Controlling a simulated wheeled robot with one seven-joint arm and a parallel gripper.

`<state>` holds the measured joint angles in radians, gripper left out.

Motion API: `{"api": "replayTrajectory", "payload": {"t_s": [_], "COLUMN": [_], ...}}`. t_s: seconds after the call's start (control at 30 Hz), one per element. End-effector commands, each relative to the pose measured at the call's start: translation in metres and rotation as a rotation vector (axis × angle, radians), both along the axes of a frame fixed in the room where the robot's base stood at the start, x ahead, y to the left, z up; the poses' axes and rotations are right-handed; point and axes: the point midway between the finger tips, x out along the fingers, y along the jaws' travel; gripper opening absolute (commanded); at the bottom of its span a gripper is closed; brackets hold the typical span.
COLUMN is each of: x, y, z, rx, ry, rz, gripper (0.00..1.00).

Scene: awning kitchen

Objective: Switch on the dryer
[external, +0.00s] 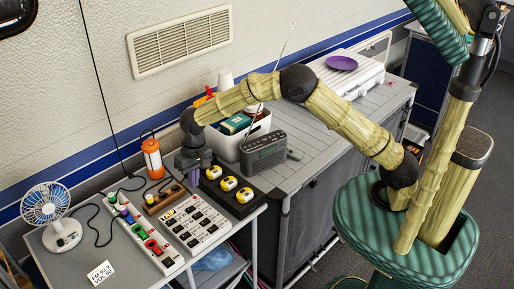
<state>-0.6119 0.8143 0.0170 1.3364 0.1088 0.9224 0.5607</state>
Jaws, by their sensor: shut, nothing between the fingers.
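I cannot pick out a dryer by its look. A white panel (201,229) with rows of dark switches lies on the grey side table; its labels are too small to read. A white power strip (166,262) with green and red plugs lies left of it. A black box (246,209) with three yellow-and-white knobs sits to the right of the panel. My gripper (194,179) points down, shut and empty, above the far end of the panel, between a wooden block (163,199) and the black box. Its fingertips are small, so I cannot tell whether they touch anything.
A small blue fan (46,204) and an orange lantern (152,157) stand at the left and back. A paper note (102,273) lies near the front.

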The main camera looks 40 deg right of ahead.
Motion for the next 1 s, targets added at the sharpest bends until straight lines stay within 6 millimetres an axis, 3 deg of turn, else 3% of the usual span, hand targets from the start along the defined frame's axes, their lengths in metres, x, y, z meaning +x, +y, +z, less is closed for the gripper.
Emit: {"api": "replayTrajectory", "payload": {"t_s": [0.63,0.8,1.0], "x": [-0.001,0.0,0.0], "y": [0.013,0.015,0.016], "z": [-0.107,-0.123,-0.127], "rx": [-0.002,0.0,0.0], "ry": [0.003,0.001,0.0], "rz": [0.0,0.0,0.0], "gripper": [0.0,0.0,0.0]}}
